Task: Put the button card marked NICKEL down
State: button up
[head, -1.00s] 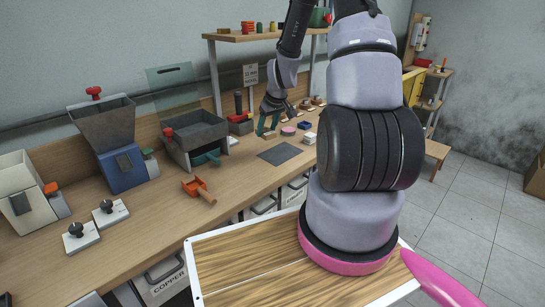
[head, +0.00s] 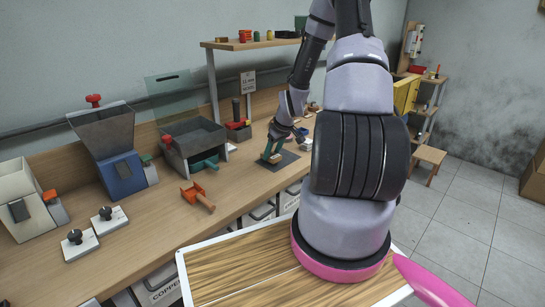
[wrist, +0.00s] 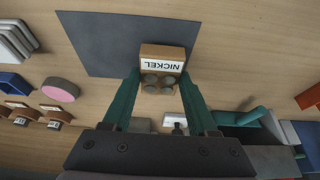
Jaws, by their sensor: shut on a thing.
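The button card marked NICKEL (wrist: 162,67) is a small tan block with a white label and several round grey buttons. It sits between the teal fingertips of my gripper (wrist: 161,82), which is shut on it. In the wrist view the card overlaps the near edge of a dark grey mat (wrist: 100,40). In the head view my gripper (head: 272,153) is low at the mat (head: 290,157) on the bench, with the card mostly hidden by the fingers. I cannot tell whether the card touches the mat.
A pink disc (wrist: 60,89), a blue tray (wrist: 15,82) and more tan cards (wrist: 55,113) lie to the left in the wrist view. In the head view an orange scoop (head: 197,196) and a grey open bin (head: 192,143) stand left of my gripper. Bench between scoop and mat is clear.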

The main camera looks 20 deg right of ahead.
jog(key=shift+f, duration=0.85)
jog(key=o, duration=1.4)
jog(key=shift+f, duration=0.15)
jog(key=shift+c, duration=0.2)
jog(key=s+a+r+m+h, duration=0.1)
jog(key=s+r, duration=0.2)
jog(key=r, duration=0.8)
jog(key=s+a+r+m+h, duration=0.1)
jog(key=s+r, duration=0.3)
jog(key=r, duration=0.8)
jog(key=s+a+r+m+t+y, duration=0.1)
jog(key=s+a+r+m, duration=0.2)
jog(key=s+a+r, duration=0.3)
jog(key=s+a+r+m+t+y, duration=0.1)
jog(key=s+a+r+m, duration=0.2)
jog(key=s+r, duration=0.9)
notch_tip(320, 180, up, 2)
jog(key=a, duration=0.2)
jog(key=shift+s+a+r+t+y, duration=0.15)
jog(key=shift+s+a+t+y, duration=0.15)
jog(key=shift+s+a+t, duration=0.1)
